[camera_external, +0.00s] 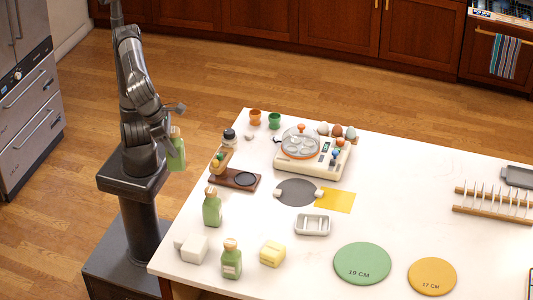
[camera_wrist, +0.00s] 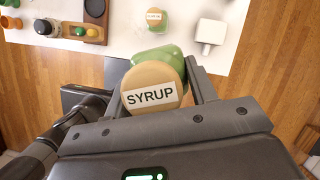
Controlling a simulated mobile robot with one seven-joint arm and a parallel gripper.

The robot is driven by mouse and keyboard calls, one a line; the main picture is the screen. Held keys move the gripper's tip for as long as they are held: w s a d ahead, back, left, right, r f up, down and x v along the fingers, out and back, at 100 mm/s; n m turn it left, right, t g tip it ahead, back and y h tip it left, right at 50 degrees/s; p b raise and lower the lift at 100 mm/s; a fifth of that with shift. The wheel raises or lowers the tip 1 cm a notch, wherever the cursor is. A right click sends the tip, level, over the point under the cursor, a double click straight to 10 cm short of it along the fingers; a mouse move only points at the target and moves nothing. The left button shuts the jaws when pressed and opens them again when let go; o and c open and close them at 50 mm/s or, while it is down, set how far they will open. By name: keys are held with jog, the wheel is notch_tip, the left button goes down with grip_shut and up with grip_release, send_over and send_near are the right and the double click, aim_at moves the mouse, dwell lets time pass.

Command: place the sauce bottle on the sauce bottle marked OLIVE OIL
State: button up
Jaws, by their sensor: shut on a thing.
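My gripper (camera_external: 172,128) is shut on a green sauce bottle (camera_external: 177,152) with a tan lid, upright and off the left side of the table. In the wrist view the gripper (camera_wrist: 157,78) has its fingers on both sides of the bottle, and the lid (camera_wrist: 150,84) reads SYRUP. Two similar green bottles stand on the table: one near the left edge (camera_external: 212,210), one near the front (camera_external: 231,263). The left one also shows in the wrist view (camera_wrist: 153,24); its lid lettering is too small to read. I cannot tell which one says OLIVE OIL.
A white block-like container (camera_external: 194,250) stands between the two bottles, towards the left edge. A yellow butter-like block (camera_external: 272,253) is right of the front bottle. A dark wooden tray (camera_external: 222,179) lies behind the left bottle. A white dish (camera_external: 313,225) is further right.

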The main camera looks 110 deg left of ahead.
jog(key=shift+w+a+f, duration=0.75)
jog(key=shift+w+f, duration=0.75)
jog(key=shift+f, duration=0.15)
jog(key=shift+w+a+f, duration=0.8)
jog(key=shift+w+f, duration=0.7)
jog(key=shift+f, duration=0.15)
jog(key=shift+w+a+f, duration=0.75)
jog(key=shift+w+f, duration=0.75)
jog(key=shift+f, duration=0.15)
jog(key=shift+f, duration=0.1)
jog(key=o, duration=1.3)
